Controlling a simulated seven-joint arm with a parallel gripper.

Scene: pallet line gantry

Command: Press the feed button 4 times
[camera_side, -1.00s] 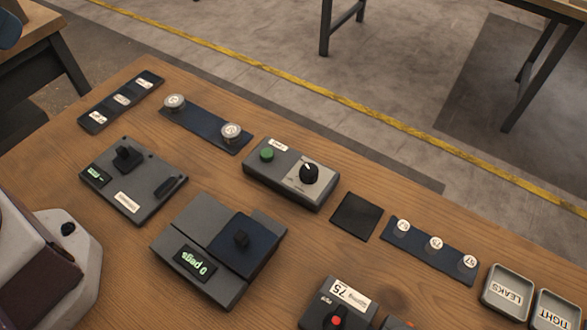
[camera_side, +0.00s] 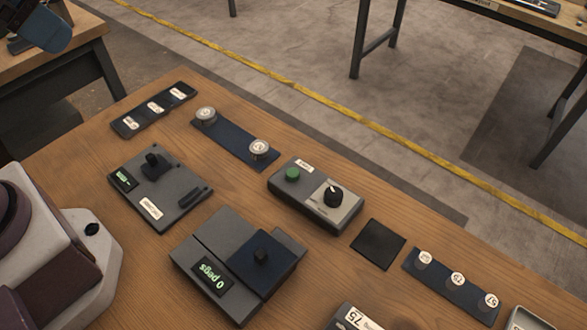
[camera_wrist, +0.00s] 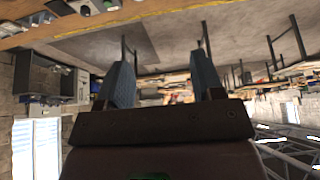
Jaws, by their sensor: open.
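A green round button (camera_side: 292,174) sits on a grey control box (camera_side: 316,197) near the middle of the bench. A small white label on the box is too small to read, and a black knob (camera_side: 333,196) is beside the button. My gripper (camera_wrist: 163,78) shows two blue fingers wide apart with nothing between them in the wrist view. In the side view, only a blue part of it shows at the top left corner, far from the button and not touching it.
A grey unit with a "0 pegs" display (camera_side: 212,277) stands in front of the control box. A panel with a black lever (camera_side: 155,166), a strip with two round metal pieces (camera_side: 232,142), a black pad (camera_side: 378,244) and a strip of white discs (camera_side: 455,283) lie around it.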

